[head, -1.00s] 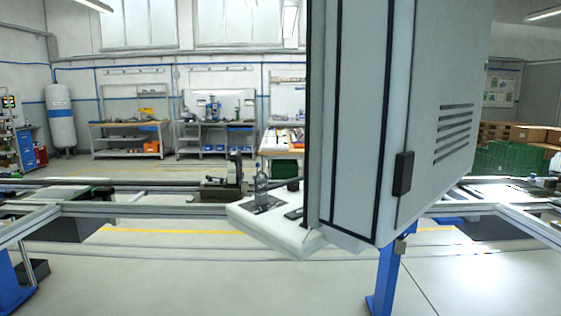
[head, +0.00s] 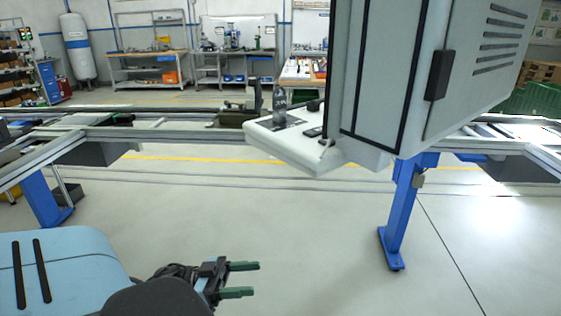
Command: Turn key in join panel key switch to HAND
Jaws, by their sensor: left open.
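A grey control cabinet (head: 383,75) on a blue post stands right of centre, seen from its side and back edge. A white console shelf (head: 300,153) juts out to the left at its foot. On the shelf stands a small dark key-like piece (head: 280,104), upright on a dark plate; I cannot tell whether it is the key switch, nor read any HAND mark. My left gripper (head: 247,279) is low in the picture, open and empty, with green fingers pointing right. It is well below and apart from the shelf. My right gripper is not in view.
A conveyor frame (head: 180,134) runs across behind and beside the cabinet. The blue post (head: 401,215) stands on the floor below the cabinet. Workbenches (head: 150,70) line the back wall. The floor between my gripper and the shelf is clear.

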